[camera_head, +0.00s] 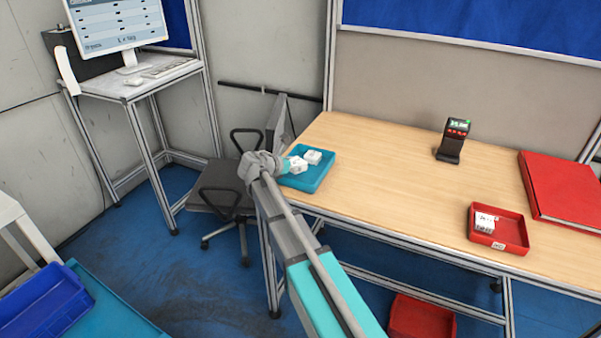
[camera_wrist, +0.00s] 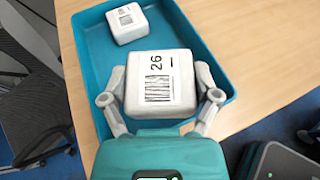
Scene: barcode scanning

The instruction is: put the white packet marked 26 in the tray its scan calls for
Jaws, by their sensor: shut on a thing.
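The white packet marked 26 (camera_wrist: 160,84) sits between the two fingers of my gripper (camera_wrist: 162,92), its barcode and number facing the wrist camera. It also shows in the head view (camera_head: 297,165), at the end of my arm. The gripper is shut on it. The packet is over or in the near part of the teal tray (camera_wrist: 82,52); I cannot tell whether it touches the floor of the tray. The teal tray (camera_head: 312,184) stands at the table's left end. The scanner (camera_head: 452,140), dark with a small lit display and a green light, stands upright near the middle.
A second white packet (camera_wrist: 127,23) lies in the teal tray's far left part. A red tray (camera_head: 513,236) with white contents and a small front label stands at the table's right front. A large red flat object (camera_head: 565,188) lies behind it. The wooden table (camera_head: 390,185) is clear between.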

